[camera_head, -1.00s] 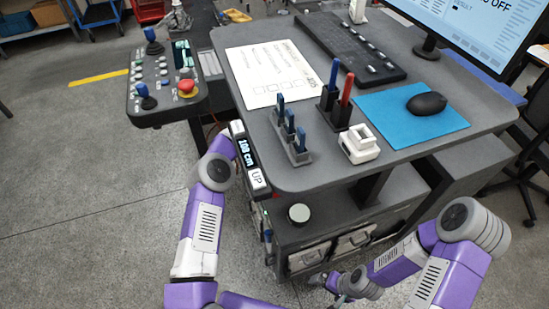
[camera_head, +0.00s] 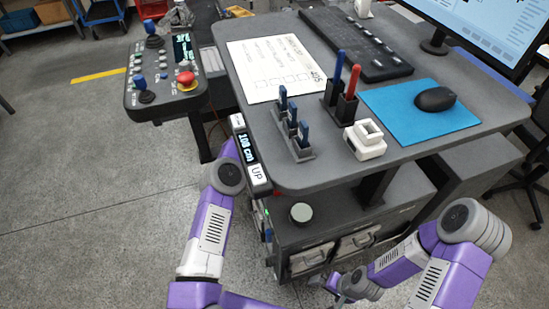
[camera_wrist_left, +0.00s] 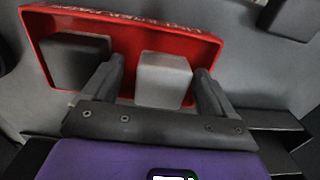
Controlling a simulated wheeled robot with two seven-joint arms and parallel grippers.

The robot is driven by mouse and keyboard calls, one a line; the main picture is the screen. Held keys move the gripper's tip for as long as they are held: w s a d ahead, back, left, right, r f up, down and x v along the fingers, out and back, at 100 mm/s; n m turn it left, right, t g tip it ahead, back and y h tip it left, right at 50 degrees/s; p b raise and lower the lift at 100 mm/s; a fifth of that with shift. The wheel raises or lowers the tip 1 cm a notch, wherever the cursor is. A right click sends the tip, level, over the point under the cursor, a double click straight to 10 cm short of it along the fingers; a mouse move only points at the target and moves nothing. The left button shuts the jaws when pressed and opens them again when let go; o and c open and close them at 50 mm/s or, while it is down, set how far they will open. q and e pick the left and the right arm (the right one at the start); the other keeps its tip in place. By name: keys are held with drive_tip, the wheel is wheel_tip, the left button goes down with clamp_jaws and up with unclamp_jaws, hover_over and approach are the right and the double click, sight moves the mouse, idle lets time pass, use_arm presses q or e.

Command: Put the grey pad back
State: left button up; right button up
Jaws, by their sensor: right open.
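In the left wrist view a light grey block-like pad (camera_wrist_left: 163,80) sits in a shallow red tray (camera_wrist_left: 122,18) with lettering on its rim. A dark grey block (camera_wrist_left: 75,60) lies beside it, at the left. My left gripper (camera_wrist_left: 158,82) is open, its fingers either side of the light grey pad, with a gap visible at the left finger; contact at the right finger is unclear. In the head view the left gripper is hidden beyond the desk edge. My right gripper (camera_head: 332,283) is open and empty, low in front of the cabinet drawers.
The grey desk (camera_head: 230,30) carries a keyboard (camera_head: 355,42), blue mat (camera_head: 385,102), mouse (camera_head: 435,98), white block (camera_head: 364,141) and holders with blue and red sticks. A control box (camera_head: 165,75) stands left. A cabinet (camera_head: 340,215) is under the desk; open floor lies left.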

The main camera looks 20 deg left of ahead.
use_arm(q)
drive_tip(key=shift+r, duration=0.15)
drive_tip(key=r+p, duration=0.1)
drive_tip(key=r, duration=0.1)
drive_tip(key=r+p, duration=0.1)
drive_tip(key=r, duration=0.1)
drive_tip(key=r+p, duration=0.1)
drive_tip(key=r, duration=0.1)
drive_tip(key=shift+s+a+r, duration=0.15)
drive_tip(key=shift+s+r, duration=0.05)
drive_tip(key=shift+s, duration=0.05)
drive_tip(key=shift+r, duration=0.5)
drive_tip(key=shift+f, duration=0.1)
